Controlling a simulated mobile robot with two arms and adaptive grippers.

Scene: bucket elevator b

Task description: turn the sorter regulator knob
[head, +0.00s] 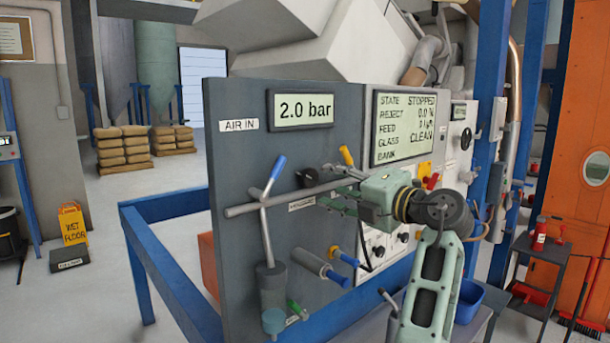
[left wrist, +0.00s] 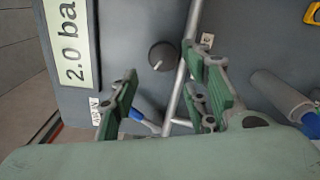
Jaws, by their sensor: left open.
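A round black knob (head: 308,177) sits on the grey panel, below the pressure display (head: 301,108) reading 2.0 bar. A small label (head: 301,203), too small to read surely, is below it. In the left wrist view the knob (left wrist: 162,56) has a light mark on its edge. My left gripper (head: 325,188) is in front of the panel, just right of and below the knob. It is open and empty. In the left wrist view the gripper (left wrist: 162,72) has its fingers spread, with the knob showing beyond the gap; no contact is visible. My right gripper is not in view.
A grey pipe (head: 245,210) runs across the panel just below the knob and passes behind my left gripper. A blue-handled lever (head: 274,175) stands left of the knob and a yellow handle (head: 346,156) right. A blue-ended cylinder (head: 318,264) juts out lower down.

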